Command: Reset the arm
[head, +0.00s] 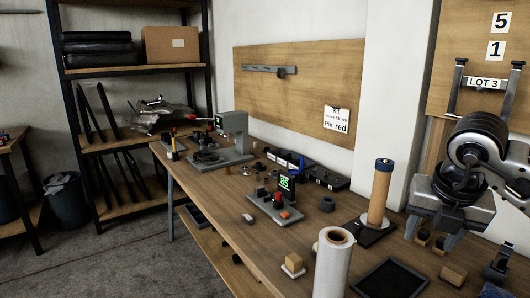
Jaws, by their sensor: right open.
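My right gripper (434,236) hangs at the right side, fingers pointing down and apart. It is open, with nothing seen between the fingers. It is above the right part of the wooden workbench (228,228), over small wooden blocks (424,237). My right arm comes in from the right edge. My left gripper and arm are not in view.
A wooden post (379,193) on a black base and a white roll (333,262) stand left of the gripper. A black tray (391,279) lies in front. A small device with a green display (286,183) and a grey machine (233,135) stand farther back.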

